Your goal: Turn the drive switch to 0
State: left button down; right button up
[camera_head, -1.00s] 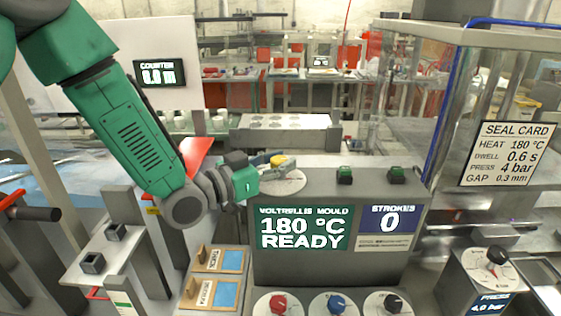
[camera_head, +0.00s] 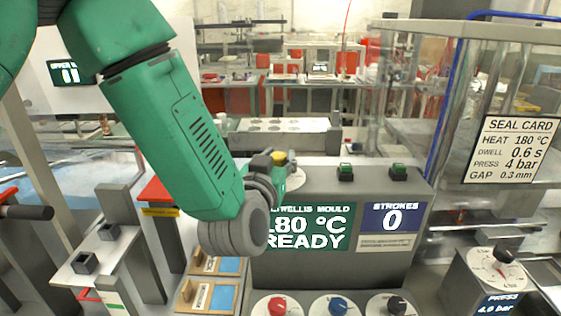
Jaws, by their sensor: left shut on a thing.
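A yellow knob (camera_head: 279,157) stands on a round white dial (camera_head: 297,178) on top of the grey console; I take it to be the drive switch, but no label for it is readable. My left gripper (camera_head: 281,164) is shut on this yellow knob. The gripper's fingers and wrist cover most of the knob and the left part of the dial, so the pointer's setting cannot be read. My left arm comes down from the upper left and hides part of the console's green screen (camera_head: 325,228). My right gripper is not in view.
The purple screen (camera_head: 394,217) reads STROKES 0. Red (camera_head: 277,306), blue (camera_head: 338,306) and black (camera_head: 397,305) knobs are in front. A clear-walled enclosure (camera_head: 410,100) with a seal card (camera_head: 511,149) stands at right.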

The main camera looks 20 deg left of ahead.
pick_arm(q)
jog(key=n+y, duration=0.2)
jog(key=n+g+y, duration=0.1)
jog(key=y, duration=0.2)
jog(key=n+g+y, duration=0.1)
jog(key=n+y, duration=0.1)
jog(key=y, duration=0.1)
jog(key=shift+s+d+f+n+p, duration=0.2)
jog(key=shift+n+p, duration=0.1)
jog(key=shift+p, duration=0.1)
jog(key=n+g+y, duration=0.4)
jog(key=g+y, duration=0.1)
jog(key=shift+a+n+y, duration=0.1)
jog(key=shift+n+y, duration=0.3)
jog(key=shift+g, duration=0.4)
jog(key=c, duration=1.3)
grip_release()
jog(key=shift+o, duration=1)
jog(key=shift+y, duration=0.3)
jog(key=shift+d+r, duration=0.25)
jog(key=shift+d, duration=0.05)
